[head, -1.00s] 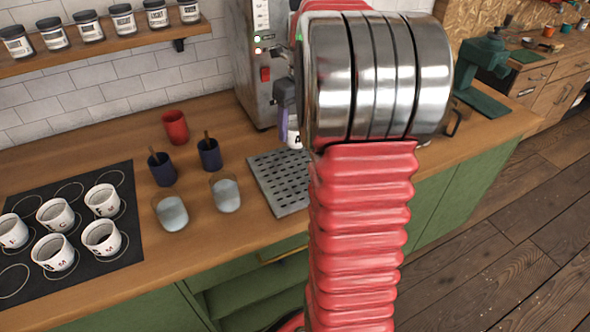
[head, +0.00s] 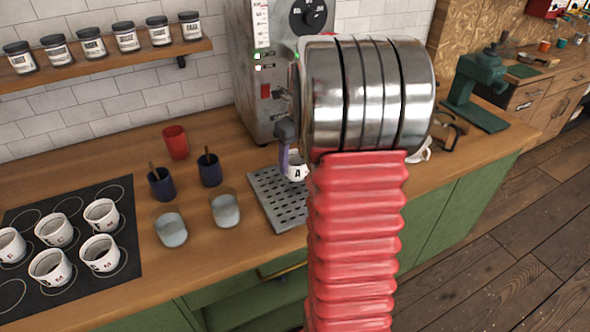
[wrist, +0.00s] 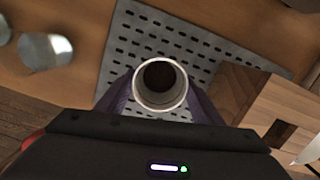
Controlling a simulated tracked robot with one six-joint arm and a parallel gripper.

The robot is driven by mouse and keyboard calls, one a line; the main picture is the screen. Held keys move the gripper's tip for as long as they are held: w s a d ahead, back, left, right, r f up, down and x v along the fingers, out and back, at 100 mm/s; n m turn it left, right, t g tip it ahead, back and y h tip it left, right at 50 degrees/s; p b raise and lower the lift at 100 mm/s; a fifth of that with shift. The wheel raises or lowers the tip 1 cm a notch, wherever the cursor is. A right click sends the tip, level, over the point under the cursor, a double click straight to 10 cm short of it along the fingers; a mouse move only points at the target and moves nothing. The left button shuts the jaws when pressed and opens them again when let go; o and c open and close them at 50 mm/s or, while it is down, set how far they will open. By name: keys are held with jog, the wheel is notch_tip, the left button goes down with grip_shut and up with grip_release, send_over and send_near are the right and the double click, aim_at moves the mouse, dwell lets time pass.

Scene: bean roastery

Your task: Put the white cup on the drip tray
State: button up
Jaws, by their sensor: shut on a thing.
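The white cup (head: 296,166) bears a dark letter A and shows just left of my arm in the head view. My gripper (head: 285,160) is shut on it, with a purple finger visible beside it. In the wrist view the cup (wrist: 160,104) is seen from above with a dark inside, between the two purple fingers of my gripper (wrist: 160,108). The grey slotted drip tray (head: 268,196) lies on the wooden counter, and the tray (wrist: 205,55) spreads below the cup in the wrist view. I cannot tell whether the cup's base touches it. My arm hides the tray's right part.
A coffee machine (head: 262,100) stands behind the tray. Two glasses (head: 225,211), two dark blue cups (head: 210,171) and a red cup (head: 175,142) stand to the left. Several lettered white cups sit on a black mat (head: 122,277). A wooden block (wrist: 240,92) stands close right in the wrist view.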

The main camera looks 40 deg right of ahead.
jog(key=shift+f, duration=1.8)
jog(key=o, duration=1.2)
jog(key=shift+f, duration=0.1)
notch_tip(320, 180, up, 12)
jog(key=s, duration=0.1)
jog(key=shift+s, duration=0.25)
jog(key=shift+a, duration=0.2)
